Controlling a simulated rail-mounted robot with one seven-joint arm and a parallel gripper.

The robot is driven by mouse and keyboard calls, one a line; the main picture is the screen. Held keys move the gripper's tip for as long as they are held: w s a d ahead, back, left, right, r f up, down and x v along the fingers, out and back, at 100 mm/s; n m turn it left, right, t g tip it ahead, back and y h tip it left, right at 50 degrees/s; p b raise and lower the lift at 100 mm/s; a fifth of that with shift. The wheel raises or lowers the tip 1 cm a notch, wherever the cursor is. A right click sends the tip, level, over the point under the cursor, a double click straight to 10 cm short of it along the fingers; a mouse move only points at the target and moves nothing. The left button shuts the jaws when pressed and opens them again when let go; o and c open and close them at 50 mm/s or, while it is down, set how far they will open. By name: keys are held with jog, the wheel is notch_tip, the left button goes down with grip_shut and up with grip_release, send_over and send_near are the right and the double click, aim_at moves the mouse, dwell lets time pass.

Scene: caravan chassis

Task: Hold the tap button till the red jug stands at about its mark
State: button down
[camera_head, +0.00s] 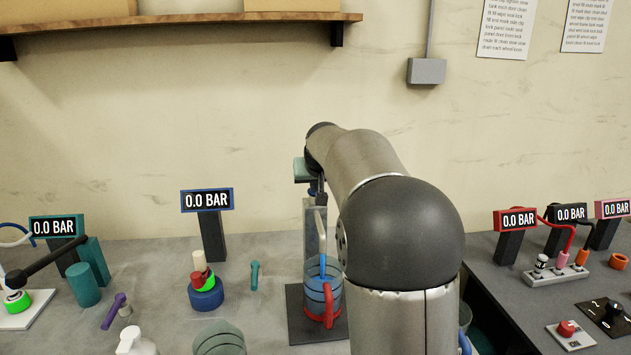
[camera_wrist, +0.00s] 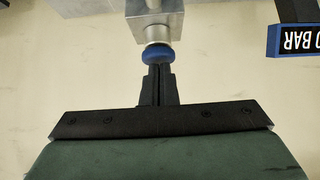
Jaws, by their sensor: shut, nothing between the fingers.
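The jug (camera_head: 313,293), see-through and bluish with dark bands and a red handle (camera_head: 328,306), stands upright under the tap in the head view. I cannot clearly read its water level or tell which band is its mark. The tap post (camera_head: 309,228) has a pale spout (camera_head: 320,225); a blue strand, like water, runs from it into the jug. In the wrist view, the round blue tap button (camera_wrist: 158,54) sits on a metal fitting. My gripper (camera_wrist: 156,68) is shut and empty, its fingertips right at the button, seemingly touching. My arm hides part of the jug's right side in the head view.
The jug is on a dark base plate (camera_head: 297,318). Left of it are a gauge (camera_head: 208,199) reading 0.0 BAR, a blue ring stand (camera_head: 206,299) and a green ribbed object (camera_head: 219,340). More gauges and a socket strip (camera_head: 556,274) are at the right. A shelf (camera_head: 180,19) is above.

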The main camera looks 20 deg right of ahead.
jog(key=w+r+v, duration=0.1)
jog(key=v, duration=1.1)
jog(key=shift+w+d+r, duration=0.15)
jog(key=shift+d+r, duration=0.05)
jog(key=shift+r, duration=0.4)
